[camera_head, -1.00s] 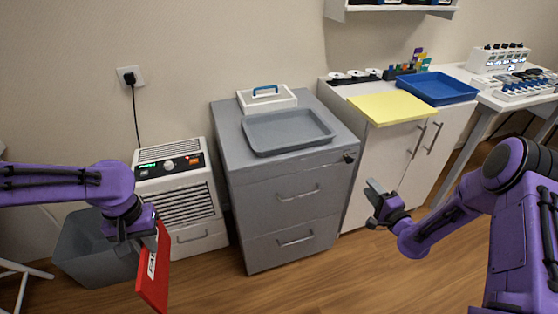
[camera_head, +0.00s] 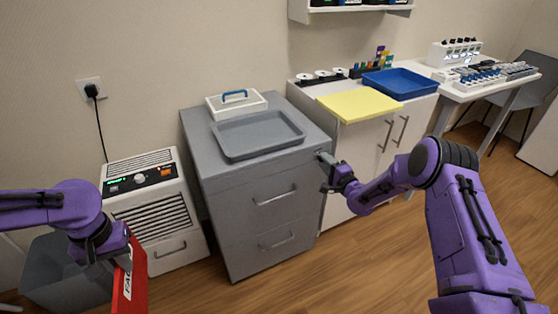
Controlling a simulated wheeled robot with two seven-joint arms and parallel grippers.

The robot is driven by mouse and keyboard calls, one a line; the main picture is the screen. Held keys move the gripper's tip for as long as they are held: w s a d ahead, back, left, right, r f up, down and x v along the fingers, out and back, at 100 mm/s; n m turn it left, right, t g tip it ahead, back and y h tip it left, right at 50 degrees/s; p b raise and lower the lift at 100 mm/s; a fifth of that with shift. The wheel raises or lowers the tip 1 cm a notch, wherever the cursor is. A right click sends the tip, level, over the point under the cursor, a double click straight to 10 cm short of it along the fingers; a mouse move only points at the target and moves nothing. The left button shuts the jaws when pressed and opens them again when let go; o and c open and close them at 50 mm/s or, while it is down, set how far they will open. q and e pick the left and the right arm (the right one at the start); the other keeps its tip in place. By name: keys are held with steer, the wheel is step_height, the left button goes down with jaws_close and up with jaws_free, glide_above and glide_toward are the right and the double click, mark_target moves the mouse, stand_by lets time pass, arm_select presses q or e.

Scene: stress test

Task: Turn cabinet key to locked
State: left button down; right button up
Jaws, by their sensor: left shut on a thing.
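The grey cabinet (camera_head: 225,205) with drawers stands in the middle of the view. My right gripper (camera_head: 326,168) is at its upper right front corner, where the lock and key are. The gripper mostly covers them, so I cannot see the key's position or whether the fingers touch it. Whether these fingers are open or shut is also unclear. My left gripper (camera_head: 123,260) is shut on a red board (camera_head: 136,285) with white lettering, held low at the left, away from the cabinet.
A grey tray (camera_head: 232,151) and a white box (camera_head: 215,108) with a blue handle sit on the cabinet. A white heater-like unit (camera_head: 160,262) and a grey bin (camera_head: 45,268) stand left. A white cupboard (camera_head: 362,150) with a yellow sheet (camera_head: 358,105) and blue tray (camera_head: 400,83) stands right.

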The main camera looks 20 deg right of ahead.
jaws_close()
arm_select(q)
step_height(320, 180, down, 4)
steer(key=b, duration=0.4)
arm_select(e)
steer(key=n, duration=1.7)
steer(key=shift+f+n, duration=0.1)
steer(key=shift+n, duration=0.2)
arm_select(q)
steer(key=shift+f, duration=0.1)
arm_select(e)
steer(key=shift+o, duration=0.9)
jaws_free()
